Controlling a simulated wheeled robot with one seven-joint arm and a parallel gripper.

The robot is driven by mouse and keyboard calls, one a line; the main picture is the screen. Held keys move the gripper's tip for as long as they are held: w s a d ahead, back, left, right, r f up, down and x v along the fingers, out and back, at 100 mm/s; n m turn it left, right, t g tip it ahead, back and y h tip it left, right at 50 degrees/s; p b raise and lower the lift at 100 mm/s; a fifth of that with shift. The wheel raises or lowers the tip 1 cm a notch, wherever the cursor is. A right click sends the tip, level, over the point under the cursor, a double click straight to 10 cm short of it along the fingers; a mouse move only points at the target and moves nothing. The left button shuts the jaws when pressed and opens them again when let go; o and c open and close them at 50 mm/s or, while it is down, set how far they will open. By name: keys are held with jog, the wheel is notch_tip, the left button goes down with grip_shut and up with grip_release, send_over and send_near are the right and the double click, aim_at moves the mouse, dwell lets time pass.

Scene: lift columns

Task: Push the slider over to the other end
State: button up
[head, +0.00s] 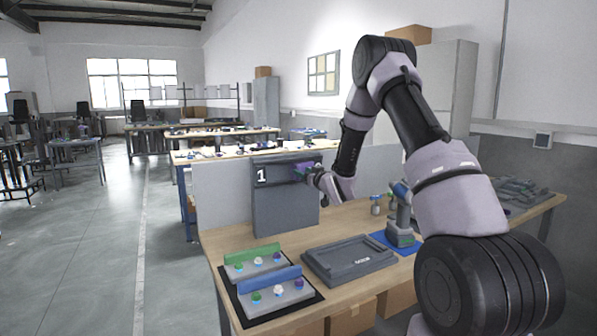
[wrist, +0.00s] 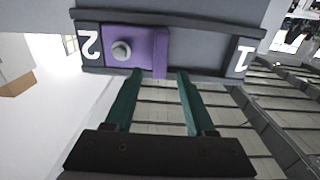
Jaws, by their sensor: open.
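The purple slider (wrist: 136,47) sits in a dark track (wrist: 205,52) at the end marked 2, in the wrist view. It has a round grey knob and a raised fin at its edge facing the 1 end. The track is bare towards the end marked 1. My gripper (wrist: 160,74) is open, its two teal fingers pointing at the track, with the fin between the fingertips. I cannot tell whether they touch it. In the head view the slider (head: 303,168) shows small at the upper right of the grey upright panel (head: 285,205), beside my gripper (head: 311,172).
The panel stands on a wooden workbench (head: 350,215). In front are a dark grey tray (head: 348,262), a blue-and-grey power tool (head: 402,215) on a blue mat, and two sloped racks with coloured knobs (head: 262,275). Open floor lies at the left.

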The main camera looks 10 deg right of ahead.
aim_at(299, 169)
jog(key=shift+x, duration=1.95)
grip_shut()
